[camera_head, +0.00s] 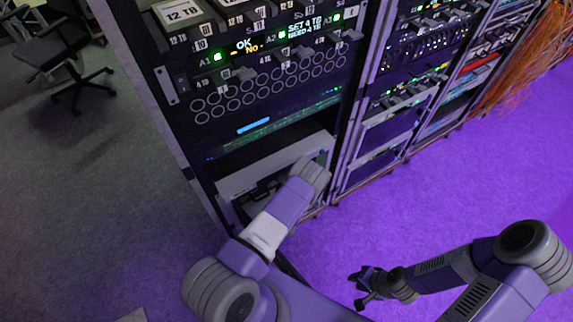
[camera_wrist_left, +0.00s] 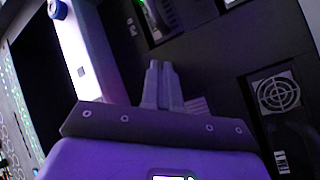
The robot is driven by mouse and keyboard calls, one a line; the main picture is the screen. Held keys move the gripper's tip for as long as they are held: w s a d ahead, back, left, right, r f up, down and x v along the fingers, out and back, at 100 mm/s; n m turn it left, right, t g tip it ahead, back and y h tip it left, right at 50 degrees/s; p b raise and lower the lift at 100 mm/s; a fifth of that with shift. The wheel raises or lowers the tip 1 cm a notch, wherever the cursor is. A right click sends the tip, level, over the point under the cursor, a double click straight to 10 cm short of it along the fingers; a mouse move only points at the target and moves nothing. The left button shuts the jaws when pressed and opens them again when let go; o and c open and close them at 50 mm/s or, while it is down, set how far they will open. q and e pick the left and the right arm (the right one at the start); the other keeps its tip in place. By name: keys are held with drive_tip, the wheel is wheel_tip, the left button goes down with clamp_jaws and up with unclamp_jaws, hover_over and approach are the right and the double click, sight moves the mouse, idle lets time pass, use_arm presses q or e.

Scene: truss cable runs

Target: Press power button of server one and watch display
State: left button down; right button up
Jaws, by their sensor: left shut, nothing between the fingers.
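The rack's display (camera_head: 300,28) reads "SET 4 TB NEED 4 TB", with "OK" and "NO" beside it. My left arm reaches into the low, pale-framed bay of the rack (camera_head: 240,178); its fingers are hidden behind my wrist in the head view. In the left wrist view my left gripper (camera_wrist_left: 162,75) is shut and empty, in front of a dark panel. A blue round knob or button (camera_wrist_left: 57,9) sits on a pale bar, apart from the fingertips. I cannot tell which unit is server one. My right gripper (camera_head: 361,289) is open and empty above the purple floor.
A fan grille (camera_wrist_left: 276,94) is right of the left fingers. More racks (camera_head: 400,110) stand to the right, with orange cables (camera_head: 530,55) at the far end. An office chair (camera_head: 62,50) stands at left. The purple carpet (camera_head: 440,190) is clear.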

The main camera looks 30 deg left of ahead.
use_arm(q)
drive_tip(key=shift+w+a, duration=0.15)
drive_tip(key=shift+a, duration=0.15)
idle(0.4)
drive_tip(key=shift+d, duration=0.1)
drive_tip(key=shift+s+d, duration=0.45)
drive_tip(key=shift+d, duration=0.2)
drive_tip(key=shift+s+d+p, duration=0.15)
drive_tip(key=shift+s+d, duration=0.3)
drive_tip(key=shift+d, duration=0.25)
drive_tip(key=shift+s+d+p, duration=0.2)
drive_tip(key=shift+s+d, duration=0.2)
drive_tip(key=shift+d, duration=0.35)
drive_tip(key=shift+s+d+p, duration=0.15)
drive_tip(key=shift+s+d, duration=0.3)
drive_tip(key=shift+d, duration=0.25)
